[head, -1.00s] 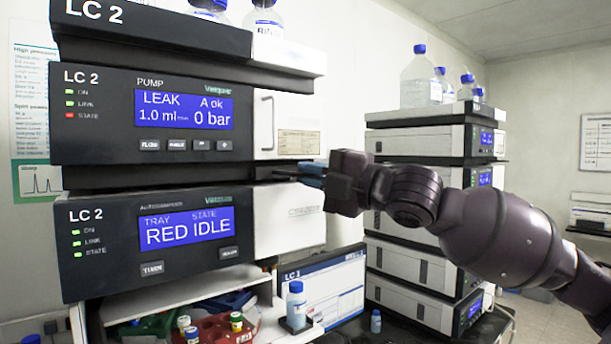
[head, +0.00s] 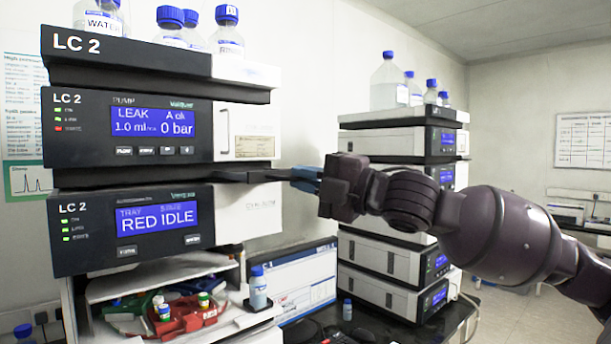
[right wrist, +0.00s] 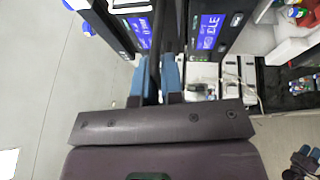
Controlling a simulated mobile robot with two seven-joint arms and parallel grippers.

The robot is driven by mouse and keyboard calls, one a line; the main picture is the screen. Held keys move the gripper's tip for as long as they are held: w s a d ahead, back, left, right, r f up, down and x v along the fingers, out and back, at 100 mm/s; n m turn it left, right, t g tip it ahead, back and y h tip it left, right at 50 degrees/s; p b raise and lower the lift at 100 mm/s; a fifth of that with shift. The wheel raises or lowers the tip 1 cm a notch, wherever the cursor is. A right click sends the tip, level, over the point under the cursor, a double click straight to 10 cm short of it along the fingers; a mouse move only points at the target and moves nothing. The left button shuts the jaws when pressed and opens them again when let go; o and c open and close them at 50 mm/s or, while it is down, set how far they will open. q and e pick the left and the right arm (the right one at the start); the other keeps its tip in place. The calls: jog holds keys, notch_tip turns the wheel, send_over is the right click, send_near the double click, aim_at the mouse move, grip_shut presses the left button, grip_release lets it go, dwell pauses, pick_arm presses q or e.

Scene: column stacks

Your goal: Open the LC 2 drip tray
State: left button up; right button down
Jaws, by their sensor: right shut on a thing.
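The LC 2 stack stands at the left of the head view, with the pump (head: 88,140) above the autosampler (head: 90,235). The dark drip tray (head: 240,176) lies in the narrow gap between them, and its dark front edge juts out toward my right gripper (head: 300,180). The right gripper's blue fingers are shut on the tray's edge. In the right wrist view the fingers (right wrist: 156,75) flank a thin dark strip, the tray (right wrist: 160,30), between the two blue displays. How far the tray is out is hard to tell.
Several blue-capped bottles (head: 228,35) stand on top of the stack. Below are a red vial holder (head: 200,315), a small bottle (head: 258,290) and a monitor (head: 305,280). A second stack (head: 385,145) stands behind my right arm.

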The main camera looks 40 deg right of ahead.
dwell(0.3)
jog(key=c, duration=1.5)
grip_release()
jog(key=shift+c, duration=0.2)
jog(key=p+v, duration=0.1)
jog(key=v, duration=0.9)
jog(key=shift+s+d, duration=0.2)
jog(key=shift+s, duration=0.15)
jog(key=shift+f, duration=0.1)
